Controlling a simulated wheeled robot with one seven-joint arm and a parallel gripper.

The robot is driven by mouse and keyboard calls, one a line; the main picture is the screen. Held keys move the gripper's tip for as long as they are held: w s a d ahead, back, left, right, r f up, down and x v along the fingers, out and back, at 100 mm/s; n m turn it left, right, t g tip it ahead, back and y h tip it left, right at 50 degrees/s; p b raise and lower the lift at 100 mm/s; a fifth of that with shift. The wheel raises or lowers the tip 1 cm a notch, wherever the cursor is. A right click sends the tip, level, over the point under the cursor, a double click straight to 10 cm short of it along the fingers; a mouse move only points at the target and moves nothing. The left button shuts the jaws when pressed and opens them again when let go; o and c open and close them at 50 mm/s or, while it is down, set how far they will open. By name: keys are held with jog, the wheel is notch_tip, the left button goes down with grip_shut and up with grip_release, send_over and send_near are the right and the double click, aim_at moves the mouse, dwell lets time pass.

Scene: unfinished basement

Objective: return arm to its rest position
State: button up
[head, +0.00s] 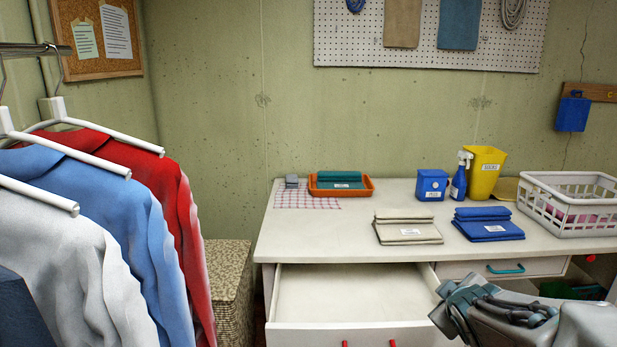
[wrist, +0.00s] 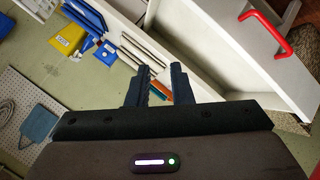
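My gripper (head: 447,304) shows at the lower right of the head view, in front of the white desk (head: 350,235) and beside the right side of its open drawer (head: 345,292). Part of my arm behind it runs off the lower right corner. In the wrist view, the two dark fingers of my gripper (wrist: 160,84) stand apart with nothing held between them. The orange tray (wrist: 159,90) on the desk shows in the background through the gap. The open drawer, with a red handle (wrist: 268,20), fills the upper right of the wrist view.
On the desk are beige cloths (head: 405,232), blue cloths (head: 487,231), a blue box (head: 432,185), a spray bottle (head: 459,178), a yellow bin (head: 484,174) and a white basket (head: 570,205). Shirts (head: 130,205) hang at left. A wicker hamper (head: 230,280) stands left of the desk.

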jog(key=s+a+r+m+g+y+p, duration=0.1)
jog(key=s+a+r+m+g+p, duration=0.2)
jog(key=s+a, duration=0.3)
jog(key=s+a+r+m+g+y+p, duration=0.2)
jog(key=s+a+r+m+g+p, duration=0.2)
jog(key=s, duration=0.6)
jog(key=a+p, duration=0.2)
jog(key=shift+s+a+r+g+p, duration=0.2)
jog(key=shift+a+g+p, duration=0.1)
jog(key=shift+a, duration=0.1)
